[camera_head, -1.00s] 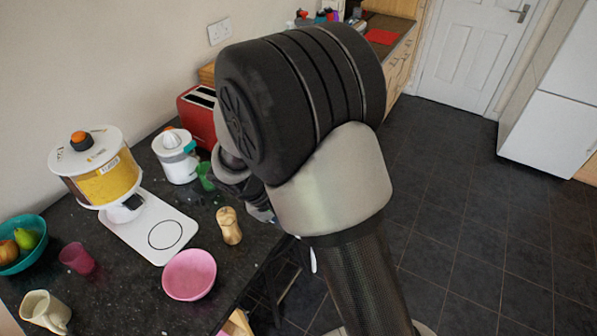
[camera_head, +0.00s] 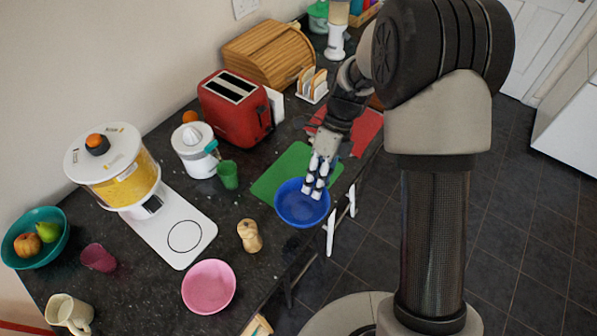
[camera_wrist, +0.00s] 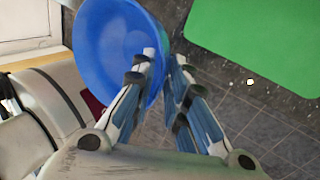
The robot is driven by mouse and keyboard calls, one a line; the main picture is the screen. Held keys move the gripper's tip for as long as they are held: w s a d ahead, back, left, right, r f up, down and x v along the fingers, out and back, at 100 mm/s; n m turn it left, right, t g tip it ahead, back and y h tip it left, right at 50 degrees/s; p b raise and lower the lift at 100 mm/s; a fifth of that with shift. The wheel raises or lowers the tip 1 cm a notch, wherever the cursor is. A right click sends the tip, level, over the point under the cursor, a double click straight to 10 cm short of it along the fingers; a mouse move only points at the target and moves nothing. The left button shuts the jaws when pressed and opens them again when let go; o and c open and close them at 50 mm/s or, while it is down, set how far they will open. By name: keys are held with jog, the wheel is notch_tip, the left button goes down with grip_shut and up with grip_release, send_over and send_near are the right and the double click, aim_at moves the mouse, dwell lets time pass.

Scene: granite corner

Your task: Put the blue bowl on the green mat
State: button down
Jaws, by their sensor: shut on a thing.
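The blue bowl (camera_head: 296,212) is in my gripper (camera_head: 313,182), whose white fingertips are shut on its rim. In the head view the bowl overlaps the near corner of the green mat (camera_head: 279,172), close to the counter's front edge. In the wrist view the bowl (camera_wrist: 108,42) looks tilted beside the fingers, and the green mat (camera_wrist: 257,40) lies apart from it across a strip of counter, with floor tiles showing below. The bowl's height above the counter is hard to tell.
A red mat (camera_head: 365,130) lies beyond the green mat. A green cup (camera_head: 228,175), a juicer (camera_head: 196,160) and a red toaster (camera_head: 234,112) stand to the left. A wooden pepper mill (camera_head: 250,236) and pink bowl (camera_head: 209,287) are nearer.

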jog(key=w+a+r+m+t+y+p, duration=0.25)
jog(key=w+r+m+t, duration=0.45)
jog(key=m, duration=1)
jog(key=shift+h, duration=0.45)
jog(key=f+b, duration=0.3)
jog(key=f, duration=0.3)
jog(key=f+b, duration=0.4)
jog(key=f, duration=0.2)
jog(key=f+b, duration=0.3)
jog(key=f, duration=0.4)
jog(key=shift+s+d+b, duration=0.2)
jog(key=shift+d+b, duration=0.15)
jog(key=shift+d, duration=0.05)
jog(key=shift+r+t, duration=0.2)
jog(key=shift+t, duration=0.1)
jog(key=c, duration=1.6)
grip_release()
jog(key=shift+o, duration=0.2)
jog(key=p+v, duration=0.6)
jog(key=v, duration=0.6)
